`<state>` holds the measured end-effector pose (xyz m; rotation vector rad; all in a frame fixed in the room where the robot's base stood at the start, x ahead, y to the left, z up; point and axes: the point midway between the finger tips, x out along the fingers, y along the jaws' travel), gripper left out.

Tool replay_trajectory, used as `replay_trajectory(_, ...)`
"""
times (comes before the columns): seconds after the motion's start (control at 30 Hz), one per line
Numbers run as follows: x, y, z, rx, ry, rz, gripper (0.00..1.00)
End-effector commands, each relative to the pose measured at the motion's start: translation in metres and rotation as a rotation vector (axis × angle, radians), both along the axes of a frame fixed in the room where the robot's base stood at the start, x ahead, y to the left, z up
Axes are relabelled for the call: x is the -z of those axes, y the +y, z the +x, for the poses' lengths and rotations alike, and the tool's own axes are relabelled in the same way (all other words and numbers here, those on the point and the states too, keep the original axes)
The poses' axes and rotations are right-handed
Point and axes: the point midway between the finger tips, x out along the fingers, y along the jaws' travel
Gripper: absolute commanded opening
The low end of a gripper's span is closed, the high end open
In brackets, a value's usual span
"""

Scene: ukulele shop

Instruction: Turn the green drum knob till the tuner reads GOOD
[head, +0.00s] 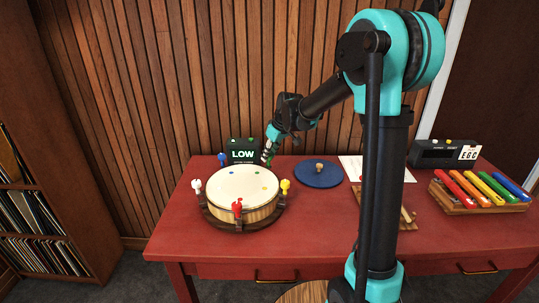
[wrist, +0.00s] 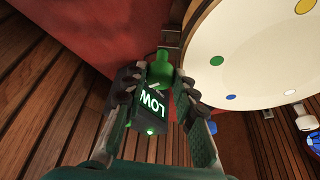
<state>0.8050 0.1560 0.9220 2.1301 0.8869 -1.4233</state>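The drum (head: 240,186) with a pale round head stands on the left part of the red table. It also shows in the wrist view (wrist: 240,70). The green knob (wrist: 160,70) is at the drum's back right edge; in the head view my gripper mostly hides it. My gripper (head: 268,156) points down there. In the wrist view my gripper (wrist: 161,78) has one finger on each side of the green knob, closed in against it. The tuner (head: 243,152) behind the drum shows LOW in green letters; it also reads LOW in the wrist view (wrist: 152,103).
Blue (head: 222,159), white (head: 197,187), red (head: 238,208) and yellow (head: 285,186) knobs ring the drum. A blue disc (head: 318,176) with a small knob lies to its right. A coloured xylophone (head: 480,190) and a dark box (head: 432,153) stand far right. A wooden wall is close behind.

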Motion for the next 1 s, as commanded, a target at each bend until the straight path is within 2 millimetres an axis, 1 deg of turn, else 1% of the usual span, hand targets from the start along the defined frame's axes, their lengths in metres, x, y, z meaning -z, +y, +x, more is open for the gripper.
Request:
replay_trajectory(0.03, -0.0001, 0.0000, -0.0001, 0.000, 0.000, 0.000, 0.07)
replay_trajectory(0.1, -0.0001, 0.0000, -0.0001, 0.000, 0.000, 0.000, 0.00)
replay_trajectory(0.27, -0.0001, 0.0002, -0.0002, 0.008, 0.000, 0.000, 0.00)
replay_trajectory(0.43, -0.0003, 0.0005, -0.0003, 0.057, -0.001, -0.001, 0.00)
replay_trajectory(1.0, -0.0005, 0.0027, -0.0014, 0.415, -0.002, 0.000, 0.00)
